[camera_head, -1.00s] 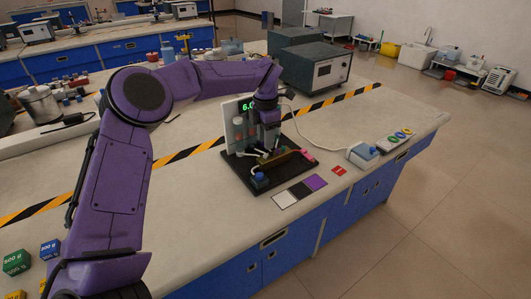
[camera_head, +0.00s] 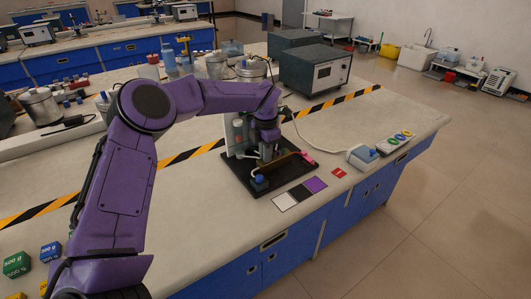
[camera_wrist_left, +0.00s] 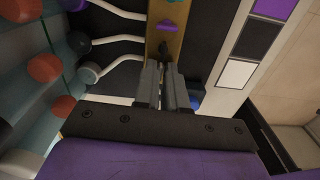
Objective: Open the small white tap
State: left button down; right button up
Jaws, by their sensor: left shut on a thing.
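A black board (camera_head: 252,183) stands on the bench with a brass bar (camera_head: 290,157), white tubes and a tall white panel. My left gripper (camera_head: 267,156) points down over the brass bar. In the left wrist view its two grey fingers (camera_wrist_left: 167,82) are close together at the bar, shut on a small part there. The colour of that part is hidden between the fingers, so I cannot tell that it is the white tap. A purple tap handle (camera_wrist_left: 168,25) sits farther along the bar. My right gripper is out of view.
White, black and purple cards (camera_head: 315,183) lie in front of the board. Pink parts (camera_head: 308,160) and a small blue-topped box (camera_head: 363,155) are to its right. A grey instrument (camera_head: 318,72) stands behind.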

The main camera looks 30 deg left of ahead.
pick_arm(q)
jog(key=shift+n, duration=0.3)
jog(key=c, duration=1.2)
grip_release()
jog(key=shift+r, duration=0.2)
notch_tip(320, 180, up, 10)
jog(key=shift+r, duration=0.15)
